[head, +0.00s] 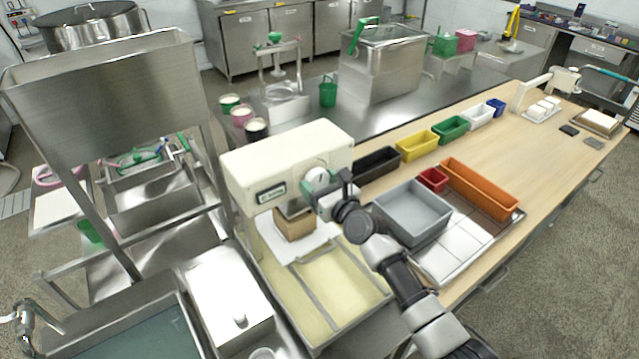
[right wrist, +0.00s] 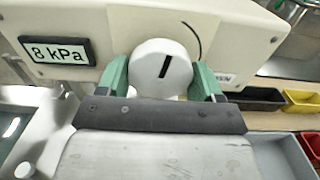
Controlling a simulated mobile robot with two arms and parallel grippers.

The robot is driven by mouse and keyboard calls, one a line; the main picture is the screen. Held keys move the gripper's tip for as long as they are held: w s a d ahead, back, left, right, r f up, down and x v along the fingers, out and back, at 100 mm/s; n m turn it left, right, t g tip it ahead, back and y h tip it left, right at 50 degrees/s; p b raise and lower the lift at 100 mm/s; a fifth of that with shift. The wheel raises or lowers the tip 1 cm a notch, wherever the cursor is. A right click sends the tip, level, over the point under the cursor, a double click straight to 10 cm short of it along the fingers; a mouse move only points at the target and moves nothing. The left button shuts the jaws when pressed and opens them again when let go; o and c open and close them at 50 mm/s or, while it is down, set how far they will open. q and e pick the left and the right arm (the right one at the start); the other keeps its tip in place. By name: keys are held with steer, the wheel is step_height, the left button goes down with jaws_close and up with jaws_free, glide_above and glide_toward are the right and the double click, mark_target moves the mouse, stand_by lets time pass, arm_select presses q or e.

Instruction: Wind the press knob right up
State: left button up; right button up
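The press is a cream machine (head: 285,150) with a small display (right wrist: 58,50) reading 8 kPa in the right wrist view. Its press knob (right wrist: 160,68) is round and white, with a black line that stands nearly upright, leaning slightly right at the top. The knob also shows in the head view (head: 317,177), on the right part of the machine's front. My right gripper (right wrist: 161,82) has its green fingers on both sides of the knob and appears shut on it. The gripper shows from behind in the head view (head: 322,186). My left gripper is not in view.
A brown block (head: 293,224) sits under the press head. A grey bin (head: 412,212) stands close to the right of my right arm, with a red tray (head: 432,180) and an orange tray (head: 480,188) beyond. A black tray (head: 376,165) stands behind the arm.

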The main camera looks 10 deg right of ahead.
steer(key=c, duration=0.4)
